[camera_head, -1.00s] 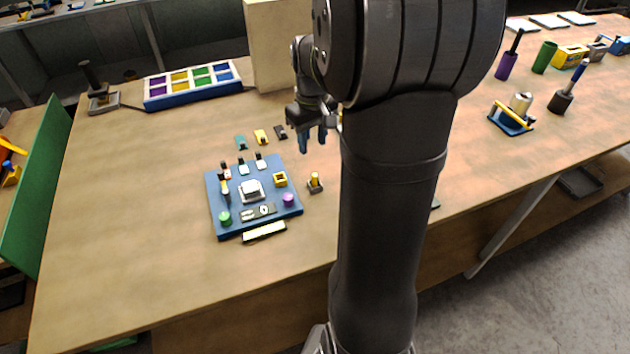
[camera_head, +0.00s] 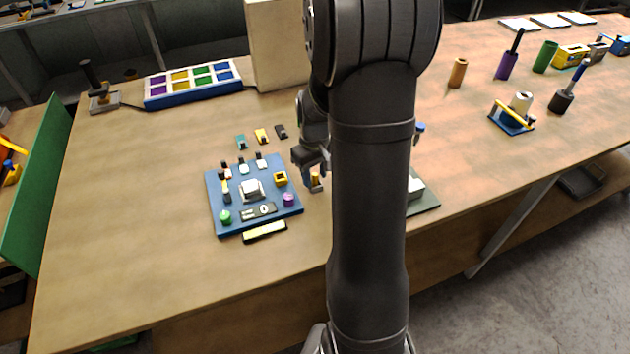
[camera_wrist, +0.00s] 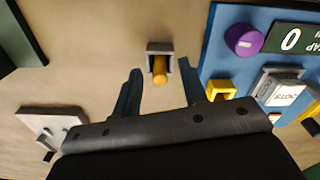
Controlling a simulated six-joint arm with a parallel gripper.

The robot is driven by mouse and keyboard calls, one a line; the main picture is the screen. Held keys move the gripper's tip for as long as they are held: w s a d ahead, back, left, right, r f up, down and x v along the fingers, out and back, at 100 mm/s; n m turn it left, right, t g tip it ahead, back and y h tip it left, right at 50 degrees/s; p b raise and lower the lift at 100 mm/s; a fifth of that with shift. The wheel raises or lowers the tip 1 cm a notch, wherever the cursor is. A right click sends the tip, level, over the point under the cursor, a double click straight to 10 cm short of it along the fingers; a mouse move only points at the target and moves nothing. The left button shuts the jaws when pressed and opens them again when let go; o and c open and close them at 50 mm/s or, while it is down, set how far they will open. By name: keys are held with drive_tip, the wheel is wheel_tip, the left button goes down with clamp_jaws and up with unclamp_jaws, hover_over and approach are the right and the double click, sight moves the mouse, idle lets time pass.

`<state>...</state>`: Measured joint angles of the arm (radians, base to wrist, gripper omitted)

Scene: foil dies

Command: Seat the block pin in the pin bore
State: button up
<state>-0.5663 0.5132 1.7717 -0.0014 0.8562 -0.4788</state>
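The block pin (camera_head: 315,178) is a small orange-yellow peg standing in a grey holder (camera_head: 316,188) just right of the blue board. In the wrist view the pin (camera_wrist: 160,72) sits in its grey U-shaped holder (camera_wrist: 157,49). My gripper (camera_wrist: 160,68) is open, with one blue-grey finger on each side of the pin and visible gaps to both. In the head view my gripper (camera_head: 311,163) is at the pin, partly covering it. A yellow square block with a dark opening (camera_head: 280,179), likely the pin bore, is on the board's right side; it also shows in the wrist view (camera_wrist: 220,87).
The blue board (camera_head: 240,222) carries a white central block, a purple knob (camera_head: 288,199) and a green knob (camera_head: 225,217). Small coloured pieces lie behind it. A dark plate (camera_head: 423,203) is right of my arm. The table's front left is clear.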

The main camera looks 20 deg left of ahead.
clamp_jaws()
drive_tip(key=shift+r, duration=0.1)
drive_tip(key=shift+r, duration=0.25)
wheel_tip(320, 180, up, 4)
drive_tip(key=shift+f, duration=0.15)
drive_tip(key=d+r, duration=0.6)
drive_tip(key=d, duration=0.5)
wheel_tip(320, 180, up, 3)
hover_over(315, 174)
drive_tip(key=d, duration=0.3)
drive_tip(key=shift+s+a+f, duration=0.5)
drive_tip(key=shift+a+f, duration=1.35)
drive_tip(key=shift+a, duration=0.1)
drive_tip(key=shift+s+a+f, duration=0.55)
drive_tip(key=shift+a+f, duration=1.3)
drive_tip(key=shift+a, duration=0.1)
drive_tip(key=shift+s+a+f, duration=0.5)
drive_tip(key=shift+a+f, duration=1.35)
drive_tip(key=shift+a, duration=0.1)
